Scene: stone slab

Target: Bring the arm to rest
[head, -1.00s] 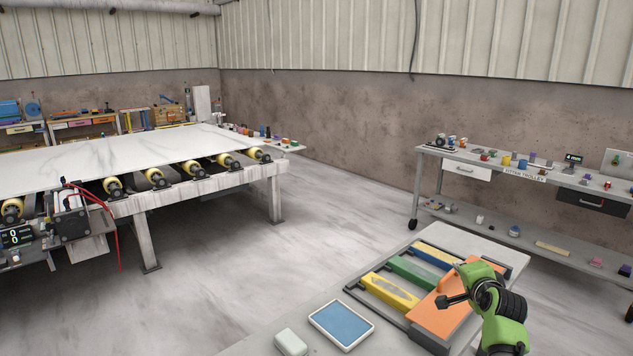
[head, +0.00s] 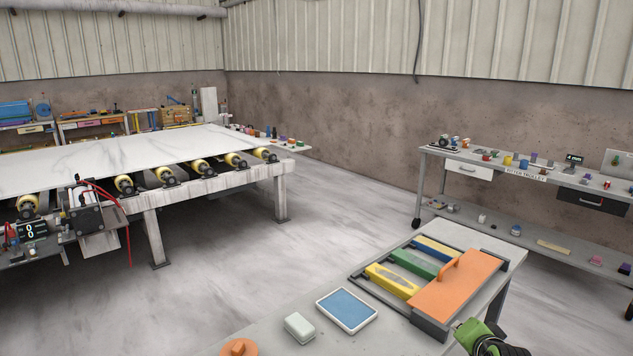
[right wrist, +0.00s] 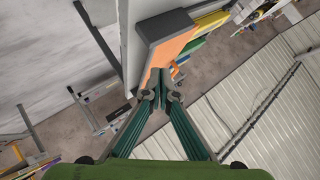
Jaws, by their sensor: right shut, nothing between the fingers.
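My right arm shows as a green and black piece at the bottom right of the head view, with the right gripper (head: 457,325) beside the near right corner of the table. In the right wrist view my right gripper (right wrist: 160,97) has its two fingers together, with nothing between them. Past the fingertips there is the orange lid (right wrist: 168,45) of the case on the table. In the head view this orange lid (head: 458,285) covers the right part of the case, apart from the gripper. My left gripper is not in view.
The grey table (head: 270,325) bears a case with yellow, green and blue blocks, a blue-topped tray (head: 346,309), a white block (head: 299,327) and an orange round piece (head: 238,347). A trolley (head: 470,171) stands at the right, a stone slab (head: 110,160) on rollers at the left.

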